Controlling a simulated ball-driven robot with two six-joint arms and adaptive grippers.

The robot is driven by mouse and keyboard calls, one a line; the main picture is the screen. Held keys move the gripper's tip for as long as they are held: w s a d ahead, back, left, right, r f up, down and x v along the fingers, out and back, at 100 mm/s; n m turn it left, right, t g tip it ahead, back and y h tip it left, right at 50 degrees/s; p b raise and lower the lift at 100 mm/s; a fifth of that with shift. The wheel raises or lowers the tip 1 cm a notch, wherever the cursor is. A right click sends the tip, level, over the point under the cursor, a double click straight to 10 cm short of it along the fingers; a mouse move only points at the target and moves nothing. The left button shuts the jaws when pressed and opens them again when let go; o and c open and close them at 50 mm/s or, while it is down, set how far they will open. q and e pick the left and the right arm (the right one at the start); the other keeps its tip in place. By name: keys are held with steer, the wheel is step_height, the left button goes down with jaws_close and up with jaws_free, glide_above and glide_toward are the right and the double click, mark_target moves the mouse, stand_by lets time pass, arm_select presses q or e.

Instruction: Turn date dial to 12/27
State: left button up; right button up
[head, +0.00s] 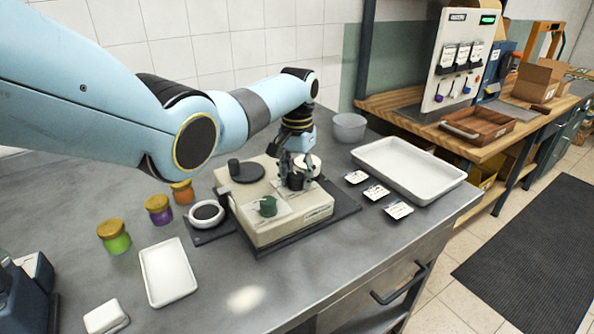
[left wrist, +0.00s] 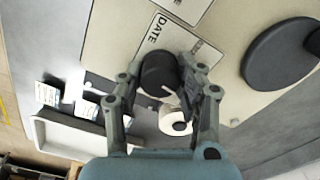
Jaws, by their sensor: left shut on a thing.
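The date dial (left wrist: 158,72) is a dark round knob beside a white plate printed "DATE" (left wrist: 160,32) in the left wrist view. It sits on the cream machine (head: 265,228), which stands on the steel bench in the head view. My left gripper (head: 296,184) points down over the machine's right part, its fingers on either side of the dial and shut on it. A pale line shows on or by the dial's edge, but I cannot read any date. A green knob (head: 268,206) sits nearer the front on the machine. My right gripper is not in view.
A white roll (left wrist: 172,120) is close beside the dial. A black disc (head: 246,173) tops the machine's back left. Several lidded jars (head: 158,210) and a white tray (head: 168,272) stand left. Label cards (head: 376,191) and a larger white tray (head: 410,172) lie right.

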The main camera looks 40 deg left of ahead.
arm_select(q)
steer(key=m+p, duration=0.1)
steer(key=m, duration=0.2)
steer(key=shift+r, duration=0.15)
steer(key=m, duration=0.2)
steer(key=shift+m+p, duration=0.3)
steer(key=shift+m, duration=1.2)
steer(key=shift+m+p, duration=0.4)
steer(key=shift+m, duration=0.8)
steer(key=shift+w, duration=0.1)
steer(key=o, duration=1.1)
steer(key=shift+d, duration=0.1)
steer(key=shift+c, duration=0.2)
steer(key=shift+o, duration=0.4)
